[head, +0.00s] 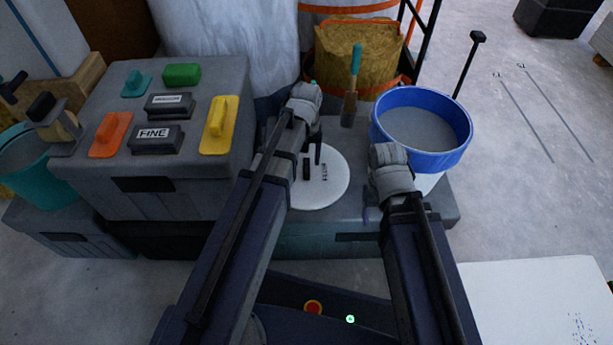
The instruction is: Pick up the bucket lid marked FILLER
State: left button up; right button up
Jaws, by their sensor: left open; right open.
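The bucket lid marked FILLER (328,192) is a round white disc lying flat on a low grey box, with dark lettering and a dark upright bar near its middle. My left gripper (314,150) points down over the far part of the lid, open, and partly hidden by its own wrist. I cannot tell whether it touches the lid. My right gripper (372,206) is open to the right of the lid, low over the box, mostly hidden behind its wrist. Nothing shows in either gripper.
A blue-rimmed bucket (432,158) of grey filler stands just right of the lid. A grey toolbox (180,185) with sanding blocks and a yellow float (219,126) stands left. A trowel (352,90) is behind. A white panel (540,300) lies front right.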

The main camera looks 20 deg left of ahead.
aim_at(307, 166)
pick_arm(q)
notch_tip(307, 166, down, 3)
jog(key=shift+f+b, duration=0.1)
jog(key=shift+b, duration=0.9)
pick_arm(e)
notch_tip(307, 166, down, 3)
jog(key=shift+r, duration=0.1)
pick_arm(q)
jog(key=shift+c, duration=0.2)
grip_shut()
